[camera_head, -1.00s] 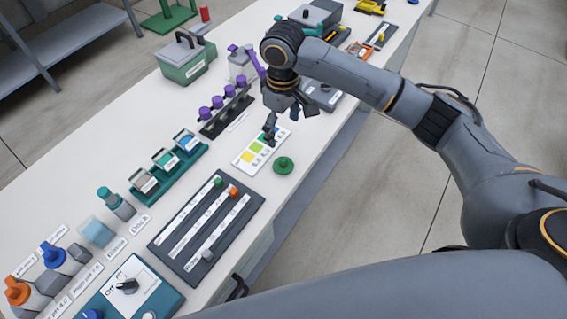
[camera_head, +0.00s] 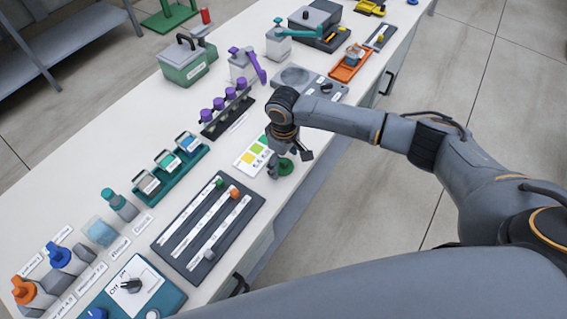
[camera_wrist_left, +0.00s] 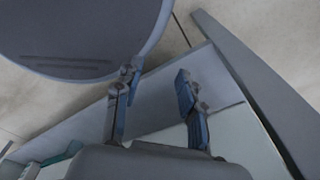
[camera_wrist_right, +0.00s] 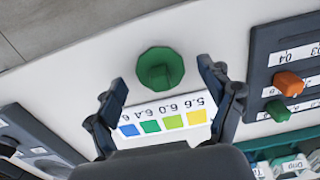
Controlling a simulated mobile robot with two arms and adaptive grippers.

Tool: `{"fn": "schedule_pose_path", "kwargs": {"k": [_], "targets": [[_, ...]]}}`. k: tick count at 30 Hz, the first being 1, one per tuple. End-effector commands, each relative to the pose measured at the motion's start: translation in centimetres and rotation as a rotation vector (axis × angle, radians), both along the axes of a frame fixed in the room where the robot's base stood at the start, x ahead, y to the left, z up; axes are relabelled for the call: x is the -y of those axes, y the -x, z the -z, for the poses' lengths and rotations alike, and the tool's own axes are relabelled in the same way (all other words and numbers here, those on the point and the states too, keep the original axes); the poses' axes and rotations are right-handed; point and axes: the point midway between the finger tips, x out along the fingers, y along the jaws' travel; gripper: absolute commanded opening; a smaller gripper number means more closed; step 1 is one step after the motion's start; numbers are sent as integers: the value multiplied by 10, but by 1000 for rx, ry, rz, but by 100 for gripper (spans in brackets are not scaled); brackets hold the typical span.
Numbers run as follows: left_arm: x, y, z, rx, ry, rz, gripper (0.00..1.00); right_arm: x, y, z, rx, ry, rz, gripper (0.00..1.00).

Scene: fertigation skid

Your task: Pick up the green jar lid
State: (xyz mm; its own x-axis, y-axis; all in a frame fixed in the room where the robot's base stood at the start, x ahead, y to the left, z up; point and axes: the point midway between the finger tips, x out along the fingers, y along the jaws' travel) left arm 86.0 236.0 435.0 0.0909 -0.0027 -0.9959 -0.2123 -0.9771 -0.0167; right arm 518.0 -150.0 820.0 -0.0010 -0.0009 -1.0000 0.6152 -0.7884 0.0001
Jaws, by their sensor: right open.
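The green jar lid (camera_head: 286,166) lies on the white bench near its front edge, beside the colour chart card. In the right wrist view the lid (camera_wrist_right: 160,69) is a green disc with a raised knob, just beyond and between the fingertips. My right gripper (camera_head: 290,166) is open above the lid, with its fingers spread to either side, and partly hides it in the head view. It shows open and empty in the right wrist view (camera_wrist_right: 160,85). My left gripper (camera_wrist_left: 155,85) shows in the left wrist view with its fingers apart and nothing between them.
The colour chart card (camera_head: 250,153) lies close to the lid. A dark slider panel (camera_head: 208,226) with orange and green knobs is nearby. A rack of purple-capped vials (camera_head: 226,112) and a teal rack of jars (camera_head: 171,170) stand behind. The bench edge is close.

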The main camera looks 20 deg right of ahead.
Motion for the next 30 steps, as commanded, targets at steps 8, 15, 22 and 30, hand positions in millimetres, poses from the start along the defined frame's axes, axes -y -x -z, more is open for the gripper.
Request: {"fn": "schedule_pose_path", "kwargs": {"k": [8, 15, 22, 30], "targets": [[0, 0, 0, -1, 0, 0, 40, 0, 0, 4, 2, -1, -1, 81], [0, 0, 0, 0, 0, 0, 40, 0, 0, 3, 2, -1, -1, 33], [0, 0, 0, 0, 0, 0, 40, 0, 0, 3, 2, -1, 0, 32], [1, 0, 4, 0, 1, 1, 40, -1, -1, -6, 3, -2, 0, 32]]}}
